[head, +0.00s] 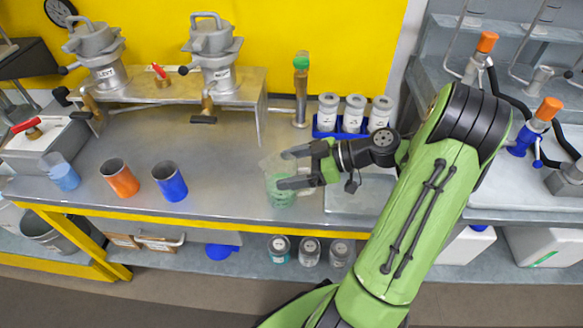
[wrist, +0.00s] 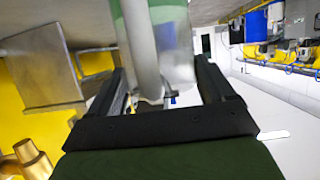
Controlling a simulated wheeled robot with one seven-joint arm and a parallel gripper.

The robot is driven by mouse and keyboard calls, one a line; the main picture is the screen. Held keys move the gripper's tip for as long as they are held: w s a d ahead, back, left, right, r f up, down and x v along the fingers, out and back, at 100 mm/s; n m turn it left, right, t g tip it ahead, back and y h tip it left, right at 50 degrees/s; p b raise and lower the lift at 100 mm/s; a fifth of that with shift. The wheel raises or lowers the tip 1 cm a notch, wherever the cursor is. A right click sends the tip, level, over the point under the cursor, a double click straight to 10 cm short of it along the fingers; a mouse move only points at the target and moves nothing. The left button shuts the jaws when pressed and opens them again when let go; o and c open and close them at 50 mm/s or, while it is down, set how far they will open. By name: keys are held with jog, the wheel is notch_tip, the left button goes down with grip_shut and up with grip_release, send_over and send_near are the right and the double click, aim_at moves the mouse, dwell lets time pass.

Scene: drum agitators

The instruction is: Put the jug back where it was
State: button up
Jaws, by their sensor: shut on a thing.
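The jug (head: 281,190) is clear, with green contents or markings in its lower part. It is at my gripper over the front middle of the metal bench (head: 225,150). My gripper (head: 285,170) comes from the right and is shut on the jug. In the wrist view the jug's pale handle (wrist: 143,50) runs between the two fingers, with the clear and green body (wrist: 172,35) behind it. Whether the jug's base touches the bench is hard to tell.
An orange cup (head: 120,180), a blue cup (head: 170,182) and a clear blue-tinted beaker (head: 60,172) stand to the left. Two lidded metal vessels (head: 213,50) sit on a raised shelf behind. White-lidded jars (head: 354,113) stand in a blue rack at back right.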

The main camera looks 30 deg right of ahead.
jog(key=o, duration=1.7)
jog(key=shift+f, duration=0.1)
